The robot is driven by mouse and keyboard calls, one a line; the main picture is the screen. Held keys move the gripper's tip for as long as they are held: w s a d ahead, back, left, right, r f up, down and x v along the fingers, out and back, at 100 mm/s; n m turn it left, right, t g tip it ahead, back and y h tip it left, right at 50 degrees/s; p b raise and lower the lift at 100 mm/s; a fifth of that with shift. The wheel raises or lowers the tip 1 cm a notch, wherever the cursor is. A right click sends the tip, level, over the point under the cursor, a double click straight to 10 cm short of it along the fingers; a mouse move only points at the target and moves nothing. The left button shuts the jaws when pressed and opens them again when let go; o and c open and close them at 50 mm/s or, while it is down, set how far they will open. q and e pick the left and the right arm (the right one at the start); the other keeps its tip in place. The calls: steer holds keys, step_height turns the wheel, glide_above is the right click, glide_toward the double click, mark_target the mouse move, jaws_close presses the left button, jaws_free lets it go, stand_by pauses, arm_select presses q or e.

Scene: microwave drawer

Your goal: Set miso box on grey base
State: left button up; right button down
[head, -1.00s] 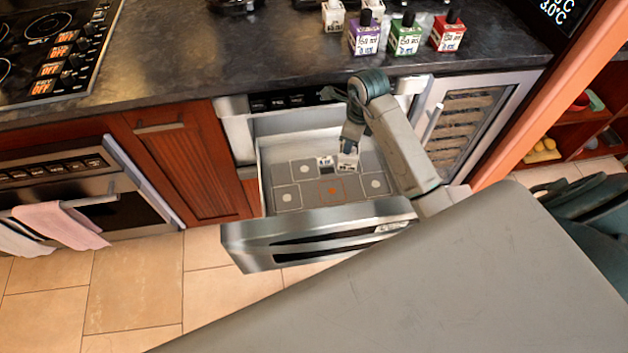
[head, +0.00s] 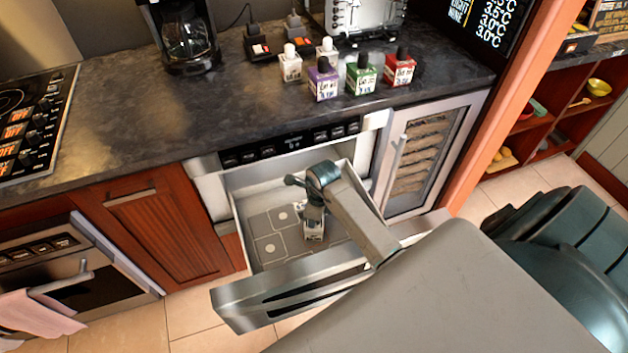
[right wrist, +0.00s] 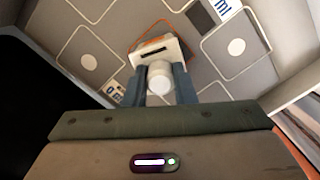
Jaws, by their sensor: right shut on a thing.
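My right gripper (head: 312,203) reaches down into the open drawer and is shut on a small white box (head: 314,231) with a white round cap. In the right wrist view the fingers (right wrist: 158,84) clasp the cap, and the box (right wrist: 160,50) is below them. Its label cannot be read, so I cannot tell whether it is the miso box. The drawer's grey base (head: 258,226) has outlined grey squares with white dots. An orange outline on this base (right wrist: 205,72) shows partly behind the held box. I cannot tell whether the box touches the base. My left gripper is not in view.
The drawer front (head: 290,292) and side walls surround the gripper. Printed labels (right wrist: 226,9) lie near the orange outline. Purple (head: 323,84), green (head: 361,78) and red (head: 398,70) boxes stand on the counter with white ones. A coffee maker (head: 186,38) stands behind.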

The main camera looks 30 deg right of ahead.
steer(key=shift+f, duration=0.1)
steer(key=shift+f, duration=0.15)
steer(key=c, duration=1.2)
jaws_free()
steer(key=r, duration=0.4)
steer(key=r+b, duration=0.1)
steer(key=r, duration=0.3)
steer(key=s+d+r, duration=0.1)
steer(key=r, duration=0.3)
steer(key=shift+s+r, duration=0.1)
steer(key=shift+r, duration=0.1)
